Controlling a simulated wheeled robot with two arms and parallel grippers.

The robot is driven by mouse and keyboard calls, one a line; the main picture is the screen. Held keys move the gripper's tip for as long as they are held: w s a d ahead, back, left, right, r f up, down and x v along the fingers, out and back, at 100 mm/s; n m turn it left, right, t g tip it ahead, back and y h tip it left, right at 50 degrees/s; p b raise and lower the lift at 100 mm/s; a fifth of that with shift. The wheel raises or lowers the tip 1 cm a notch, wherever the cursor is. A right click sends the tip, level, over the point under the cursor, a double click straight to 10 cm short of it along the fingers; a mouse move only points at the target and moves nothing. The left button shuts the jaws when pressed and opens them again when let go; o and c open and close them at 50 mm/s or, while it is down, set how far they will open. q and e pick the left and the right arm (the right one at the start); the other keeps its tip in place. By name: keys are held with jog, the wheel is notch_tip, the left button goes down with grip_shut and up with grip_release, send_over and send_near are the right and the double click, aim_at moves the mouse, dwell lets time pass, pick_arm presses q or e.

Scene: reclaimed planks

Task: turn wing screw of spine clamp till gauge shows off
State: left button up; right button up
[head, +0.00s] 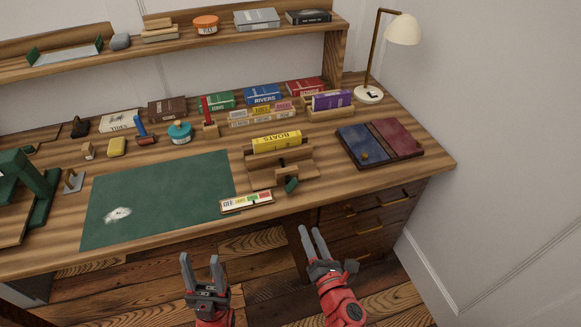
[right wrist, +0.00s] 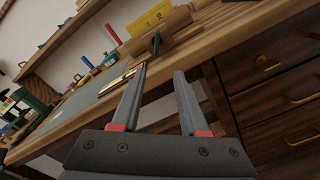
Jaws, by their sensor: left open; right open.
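The wooden spine clamp (head: 262,178) stands near the desk's front edge, with a yellow book marked BOATS (head: 277,142) in it. Its dark green wing screw (head: 291,185) faces the front edge; it also shows in the right wrist view (right wrist: 156,43). The gauge (head: 247,202) is a pale strip with coloured segments, lying left of the screw; its pointer is too small to read. My left gripper (head: 202,262) is open and empty, in front of the desk. My right gripper (head: 312,232) is open and empty, in front of the desk edge and below the screw; it also shows in the right wrist view (right wrist: 160,78).
A green mat (head: 160,200) with a pale patch lies left of the clamp. A blue and red board (head: 380,143) lies to the right. Several books, a blue-lidded jar (head: 180,132) and a lamp (head: 401,30) stand behind. Drawers (head: 372,220) are under the desk's right side.

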aim_at(293, 189)
jog(key=x, duration=1.1)
jog(key=b+x, duration=0.1)
jog(key=x, duration=0.4)
jog(key=shift+w+a+r, duration=0.15)
jog(key=shift+w+r, duration=0.2)
jog(key=shift+w, duration=0.35)
grip_shut()
